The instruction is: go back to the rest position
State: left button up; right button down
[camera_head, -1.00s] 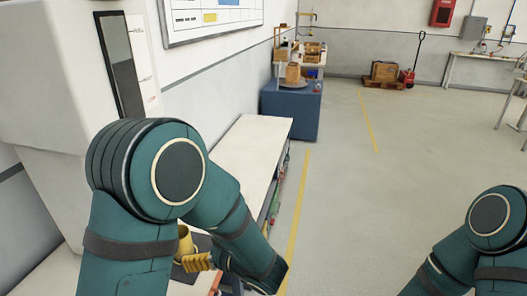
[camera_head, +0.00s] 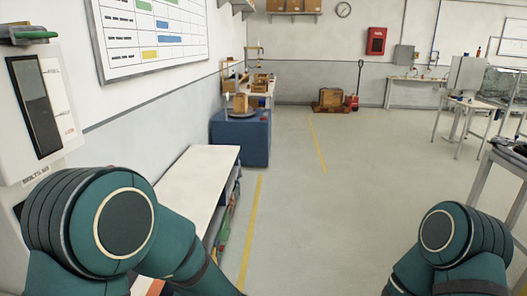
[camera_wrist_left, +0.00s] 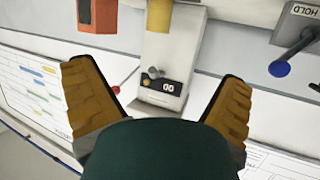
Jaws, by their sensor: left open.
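My left gripper (camera_wrist_left: 158,108) shows in the left wrist view with its two yellow ribbed fingers spread wide apart and nothing between them. Beyond the fingers is a white wall-side device with a small dark display (camera_wrist_left: 160,84). In the head view my left arm comes in at the lower left and my right arm at the lower right. Both grippers are outside the head view, and my right gripper shows in no current view.
A long white bench (camera_head: 197,178) runs along the left wall. A blue cabinet (camera_head: 241,138) stands beyond it. A pallet with a box (camera_head: 330,98) is at the back. Tables (camera_head: 473,102) stand at the right. The floor (camera_head: 340,190) in the middle is clear.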

pick_arm(q)
jog(key=w+d+f+m+t+h, duration=0.1)
jog(key=d+f+m+h, duration=0.2)
jog(key=f, duration=0.4)
jog(key=w+d+f+m+t+h, duration=0.1)
jog(key=f+m+h, duration=0.1)
jog(key=f+h, duration=0.35)
jog(key=s+d+f+m+g+h, duration=0.3)
jog(key=s+d+f+h, duration=0.1)
jog(key=s, duration=0.3)
jog(key=s+d+f+m+g+h, duration=0.3)
jog(key=s+d+f+g+h, duration=0.1)
jog(key=s+f, duration=0.3)
jog(key=shift+s, duration=0.3)
